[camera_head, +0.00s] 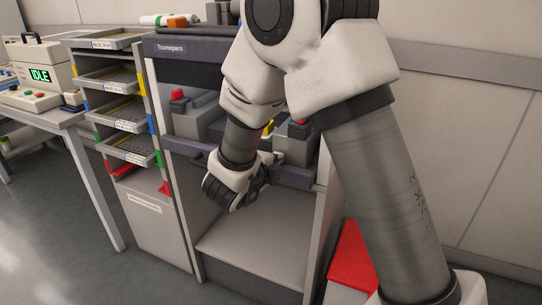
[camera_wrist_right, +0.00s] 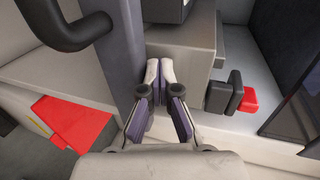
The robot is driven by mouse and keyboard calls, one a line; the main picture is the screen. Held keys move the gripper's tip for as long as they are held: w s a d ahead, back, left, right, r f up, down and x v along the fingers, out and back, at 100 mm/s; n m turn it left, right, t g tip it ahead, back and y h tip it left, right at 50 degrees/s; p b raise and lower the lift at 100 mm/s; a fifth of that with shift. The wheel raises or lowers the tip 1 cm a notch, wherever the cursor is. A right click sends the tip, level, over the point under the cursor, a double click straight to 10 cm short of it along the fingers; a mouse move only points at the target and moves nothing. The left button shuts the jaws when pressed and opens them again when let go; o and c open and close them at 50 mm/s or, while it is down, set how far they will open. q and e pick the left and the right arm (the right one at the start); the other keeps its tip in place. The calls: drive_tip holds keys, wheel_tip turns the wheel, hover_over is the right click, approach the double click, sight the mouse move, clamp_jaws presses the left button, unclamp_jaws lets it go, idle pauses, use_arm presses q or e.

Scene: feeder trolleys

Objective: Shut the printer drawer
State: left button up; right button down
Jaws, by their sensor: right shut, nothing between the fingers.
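The drawer's dark front bar (camera_head: 296,178) runs across the trolley below the label panel, with grey blocks (camera_head: 298,150) behind it. My arm hides its middle. In the right wrist view the dark front (camera_wrist_right: 117,65) runs up the picture with a curved black handle (camera_wrist_right: 68,36) on its left. The tray behind is visible, but I cannot tell how far it stands out. My right gripper (camera_head: 272,165) is at the drawer front; in the wrist view its fingertips (camera_wrist_right: 160,72) are together and empty, beside the front's inner side, near a grey block. Touching is unclear. My left gripper is not in view.
A rack of sloped trays (camera_head: 112,82) stands left of the drawer. A table with a box reading IDLE (camera_head: 40,75) is further left. Below the drawer is an open grey shelf space (camera_head: 255,245). A red panel (camera_head: 350,258) lies at the lower right. Floor at left is clear.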

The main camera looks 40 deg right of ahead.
sight(280, 151)
drive_tip(key=shift+d, duration=0.2)
drive_tip(key=shift+r, duration=0.1)
drive_tip(key=shift+a, duration=0.1)
drive_tip(key=d, duration=0.1)
drive_tip(key=w+d, duration=0.1)
drive_tip(key=d, duration=0.1)
drive_tip(key=shift+w+d, duration=0.2)
drive_tip(key=shift+a+r, duration=0.1)
drive_tip(key=shift+r, duration=0.05)
